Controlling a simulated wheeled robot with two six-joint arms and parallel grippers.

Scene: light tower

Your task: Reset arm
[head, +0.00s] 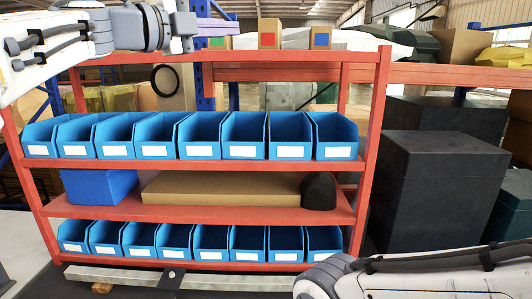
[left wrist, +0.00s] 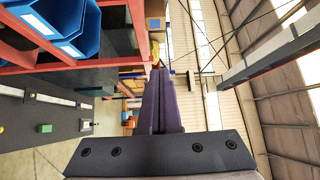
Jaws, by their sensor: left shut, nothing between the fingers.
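My left gripper (head: 213,28) is at the top left of the head view, at the end of my white left arm. It is level with the top of the red shelf rack and points to the right. In the left wrist view its two dark fingers (left wrist: 161,75) lie side by side, shut with nothing between them. My white right arm (head: 430,275) crosses the bottom right of the head view, in front of the rack's lower right corner. Its gripper is out of view.
The red rack (head: 374,130) holds blue bins (head: 203,130), a blue box (head: 98,186), a long cardboard box (head: 220,189) and a black rounded object (head: 318,191). Small boxes with green, red (head: 269,34) and blue squares show above it. Dark crates (head: 435,185) stand right.

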